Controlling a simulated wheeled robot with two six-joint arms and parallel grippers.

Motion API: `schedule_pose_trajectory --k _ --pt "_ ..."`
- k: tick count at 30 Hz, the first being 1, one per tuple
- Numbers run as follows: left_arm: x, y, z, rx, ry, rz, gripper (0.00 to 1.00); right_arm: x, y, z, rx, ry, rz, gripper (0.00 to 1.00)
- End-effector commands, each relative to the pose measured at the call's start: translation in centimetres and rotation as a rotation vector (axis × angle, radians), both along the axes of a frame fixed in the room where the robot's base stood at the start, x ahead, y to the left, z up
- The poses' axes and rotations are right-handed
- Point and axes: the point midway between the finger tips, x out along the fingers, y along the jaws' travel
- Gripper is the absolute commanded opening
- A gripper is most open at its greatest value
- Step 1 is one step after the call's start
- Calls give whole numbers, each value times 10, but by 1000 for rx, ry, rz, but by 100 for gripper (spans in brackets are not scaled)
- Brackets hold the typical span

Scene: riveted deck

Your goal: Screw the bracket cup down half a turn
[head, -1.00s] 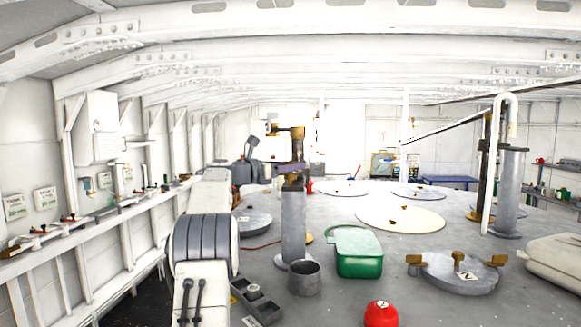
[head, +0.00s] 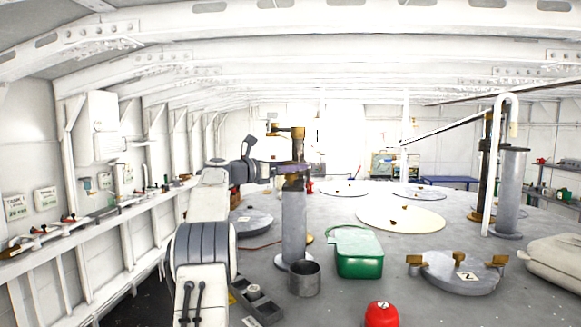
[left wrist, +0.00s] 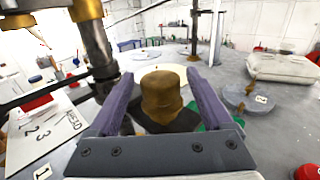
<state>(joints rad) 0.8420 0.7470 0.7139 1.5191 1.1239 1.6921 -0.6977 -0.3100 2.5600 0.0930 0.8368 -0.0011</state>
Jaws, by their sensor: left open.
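A grey post (head: 294,225) stands on the deck and carries a brass bracket (head: 289,132) at its top. In the left wrist view a brass cup (left wrist: 161,94), which looks like the bracket cup, sits between the two purple fingers. My left gripper (head: 289,168) is at the upper part of the post, just below the bracket arm. It is open, and in the left wrist view its fingers (left wrist: 162,88) are on both sides of the cup with a gap on each side. My right gripper is not in view.
A grey pot (head: 305,279), a green box (head: 358,253) and a red dome (head: 381,314) stand near the post. A grey lid with brass lugs (head: 460,272) lies to the right. A wall shelf (head: 90,222) runs along the left. Open deck lies between them.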

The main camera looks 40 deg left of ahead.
Motion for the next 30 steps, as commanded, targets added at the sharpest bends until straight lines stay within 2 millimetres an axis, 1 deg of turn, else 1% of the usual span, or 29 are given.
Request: schedule_pose_trajectory --k 5,10,15,18,22,30 --pt "-21 7 -5 2 -2 4 84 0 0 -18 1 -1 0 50" --pt "-55 17 -6 3 -2 5 84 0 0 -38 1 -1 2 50" --pt "-83 25 -3 2 -2 4 84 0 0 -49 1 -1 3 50" --pt "-93 28 -2 1 -1 4 84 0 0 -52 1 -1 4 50" --pt "-99 29 0 1 -1 2 84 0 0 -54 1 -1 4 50" --pt "-100 29 1 1 -1 1 84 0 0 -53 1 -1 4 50"
